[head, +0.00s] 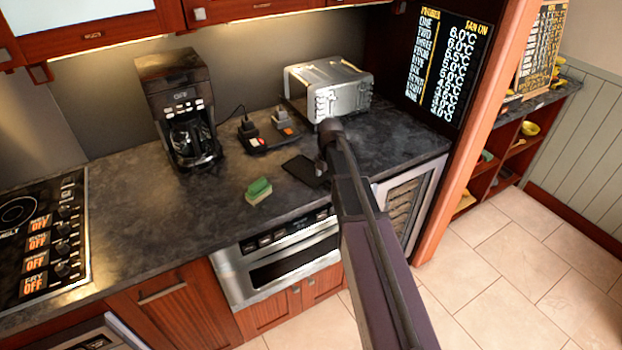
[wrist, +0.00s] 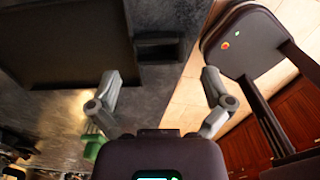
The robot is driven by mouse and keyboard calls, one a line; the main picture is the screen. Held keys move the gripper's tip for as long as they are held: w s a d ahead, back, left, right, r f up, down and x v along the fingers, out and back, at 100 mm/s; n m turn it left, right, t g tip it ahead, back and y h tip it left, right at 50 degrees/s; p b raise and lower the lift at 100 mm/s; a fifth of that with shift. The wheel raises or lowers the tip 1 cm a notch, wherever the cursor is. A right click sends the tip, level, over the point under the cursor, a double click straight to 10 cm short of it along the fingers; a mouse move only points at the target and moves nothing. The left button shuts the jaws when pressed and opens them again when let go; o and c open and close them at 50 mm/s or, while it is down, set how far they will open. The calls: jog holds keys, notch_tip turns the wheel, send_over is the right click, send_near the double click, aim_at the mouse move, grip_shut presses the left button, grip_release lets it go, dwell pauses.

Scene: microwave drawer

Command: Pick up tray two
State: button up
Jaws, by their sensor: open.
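A flat black tray (head: 305,170) lies on the dark countertop, partly hidden behind my arm in the head view. No number on it can be read, so I cannot tell whether it is tray two. In the wrist view, a large dark flat panel (wrist: 65,45) with a short dark handle (wrist: 158,48) fills the upper left; it looks like the same tray. My gripper (wrist: 160,76) is open, its fingers apart with nothing between them. The handle is just ahead of the gap between the fingertips.
A green sponge (head: 258,189) lies left of the tray. A built-in drawer appliance (head: 280,262) is below the counter edge. The counter left of the sponge is clear.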

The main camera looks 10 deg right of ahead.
jog(key=shift+f+b, duration=0.65)
jog(key=shift+f, duration=0.25)
jog(key=shift+s+r, duration=0.1)
jog(key=c, duration=1.3)
